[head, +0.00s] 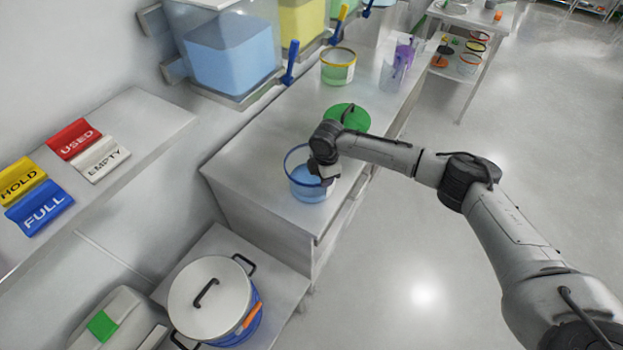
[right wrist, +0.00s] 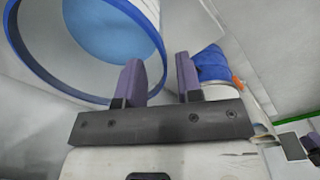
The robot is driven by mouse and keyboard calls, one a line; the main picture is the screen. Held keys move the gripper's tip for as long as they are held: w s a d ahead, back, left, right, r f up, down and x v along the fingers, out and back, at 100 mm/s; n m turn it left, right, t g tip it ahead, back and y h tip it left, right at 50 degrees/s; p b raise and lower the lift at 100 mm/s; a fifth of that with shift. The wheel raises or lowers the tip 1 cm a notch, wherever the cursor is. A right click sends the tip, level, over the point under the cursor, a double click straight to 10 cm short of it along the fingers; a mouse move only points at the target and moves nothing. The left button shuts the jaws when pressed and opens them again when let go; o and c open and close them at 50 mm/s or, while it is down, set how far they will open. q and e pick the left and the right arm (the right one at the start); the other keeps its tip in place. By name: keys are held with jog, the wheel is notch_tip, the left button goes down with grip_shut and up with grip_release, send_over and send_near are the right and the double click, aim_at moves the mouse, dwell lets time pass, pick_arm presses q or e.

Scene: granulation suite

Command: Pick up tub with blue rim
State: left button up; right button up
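The tub with the blue rim (head: 307,190) stands upright near the front end of the counter, with clear walls and blue contents. My right gripper (head: 325,173) is at the right side of its rim and hides part of it. In the right wrist view, the tub (right wrist: 38,78) fills the upper left. The two fingers of my right gripper (right wrist: 159,66) are apart, with the tub's rim edge beside and partly behind the left finger. I cannot tell whether the wall lies between the fingers.
Large bins (head: 232,55) stand along the wall. A lidded pot (head: 211,298) stands lower in front. The floor at right is clear.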

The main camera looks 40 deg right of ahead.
aim_at(321, 191)
jog(key=shift+w+a+f+b, duration=0.1)
jog(key=shift+w+f+b, duration=0.1)
jog(key=shift+f, duration=1.35)
jog(key=shift+w+a+f+b, duration=0.1)
jog(key=shift+f+b, duration=0.1)
jog(key=shift+f, duration=1.3)
jog(key=shift+c, duration=0.3)
grip_shut()
jog(key=shift+r, duration=0.1)
